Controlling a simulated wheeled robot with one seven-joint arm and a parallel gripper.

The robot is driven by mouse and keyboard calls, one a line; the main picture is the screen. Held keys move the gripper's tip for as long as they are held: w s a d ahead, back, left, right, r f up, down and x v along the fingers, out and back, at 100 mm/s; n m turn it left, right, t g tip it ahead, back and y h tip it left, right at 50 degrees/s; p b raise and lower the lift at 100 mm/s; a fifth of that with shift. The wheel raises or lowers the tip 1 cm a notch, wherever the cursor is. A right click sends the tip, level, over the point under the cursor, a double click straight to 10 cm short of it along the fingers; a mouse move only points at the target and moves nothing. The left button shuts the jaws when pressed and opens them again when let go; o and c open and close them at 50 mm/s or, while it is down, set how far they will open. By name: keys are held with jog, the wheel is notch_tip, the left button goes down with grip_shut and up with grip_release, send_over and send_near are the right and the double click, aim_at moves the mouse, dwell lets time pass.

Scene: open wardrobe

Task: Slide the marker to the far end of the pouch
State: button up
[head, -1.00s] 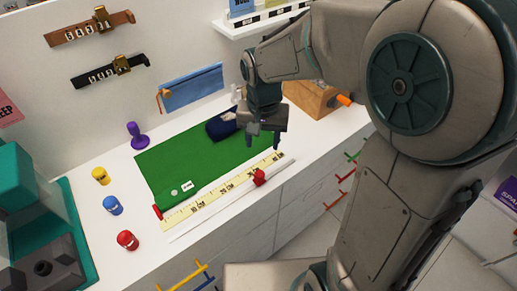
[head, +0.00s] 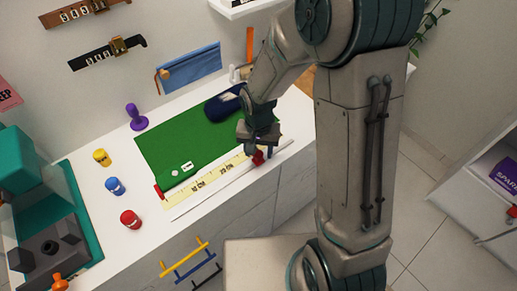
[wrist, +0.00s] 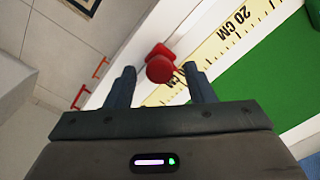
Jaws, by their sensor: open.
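The red marker (head: 258,158) sits on a thin white rail (head: 212,197) beside the yellow ruler (head: 200,186), toward the rail's right end. In the wrist view the marker (wrist: 160,68) shows a round red knob and a block behind it, between my two fingers. My gripper (head: 257,150) is open and low over the marker, one finger on each side; I cannot tell if either touches it. My arm partly hides the mat's right side.
Yellow (head: 102,157), blue (head: 115,186) and red (head: 130,219) small items stand left of the mat, with a purple stamp-like item (head: 136,117) behind. The white counter's front edge runs close to the rail.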

jog(key=shift+f, duration=0.25)
